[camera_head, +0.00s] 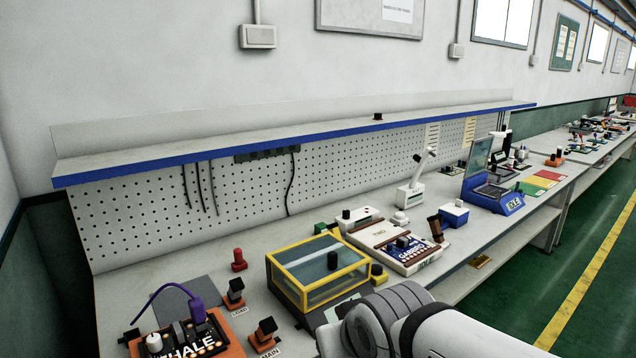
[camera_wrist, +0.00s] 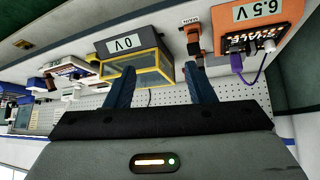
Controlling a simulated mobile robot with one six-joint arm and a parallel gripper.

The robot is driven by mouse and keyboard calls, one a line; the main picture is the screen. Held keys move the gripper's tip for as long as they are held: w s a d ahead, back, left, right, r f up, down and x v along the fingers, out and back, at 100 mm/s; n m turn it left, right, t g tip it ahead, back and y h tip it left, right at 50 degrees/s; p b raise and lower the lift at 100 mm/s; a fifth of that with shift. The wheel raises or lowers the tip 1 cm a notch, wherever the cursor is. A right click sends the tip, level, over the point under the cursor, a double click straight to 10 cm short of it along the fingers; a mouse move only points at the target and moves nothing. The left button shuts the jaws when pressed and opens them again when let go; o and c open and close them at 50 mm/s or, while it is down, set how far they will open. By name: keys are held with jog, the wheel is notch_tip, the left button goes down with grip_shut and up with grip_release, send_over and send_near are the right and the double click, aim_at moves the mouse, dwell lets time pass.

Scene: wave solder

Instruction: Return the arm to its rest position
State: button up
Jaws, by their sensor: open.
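My gripper (camera_wrist: 160,66) shows in the wrist view, with its two dark blue fingers spread apart and nothing between them. The wrist view is upside down. Beyond the fingertips are the yellow-framed box (camera_wrist: 133,70) with a "0V" display and the orange unit (camera_wrist: 268,32) with a "6.5V" display. In the head view my white and grey arm (camera_head: 440,330) reaches in at the bottom, in front of the bench. The gripper itself does not show in that view.
The bench (camera_head: 215,262) runs along a pegboard wall under a blue-edged shelf (camera_head: 300,133). Near my arm stand the yellow-framed box (camera_head: 318,262), orange unit (camera_head: 205,345), MAIN switch (camera_head: 265,335) and GABRIEL unit (camera_head: 400,245). The green floor (camera_head: 590,255) at right is clear.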

jog(key=s+d+f+m+g+h+p, duration=0.1)
jog(key=s+d+f+m+g, duration=0.1)
jog(key=d, duration=0.3)
jog(key=s+d+f+m+g+h+p, duration=0.1)
jog(key=s+d+f+m+g, duration=0.1)
jog(key=s+d, duration=0.3)
jog(key=shift+d+g, duration=0.4)
jog(key=shift+d, duration=0.2)
jog(key=shift+s, duration=0.1)
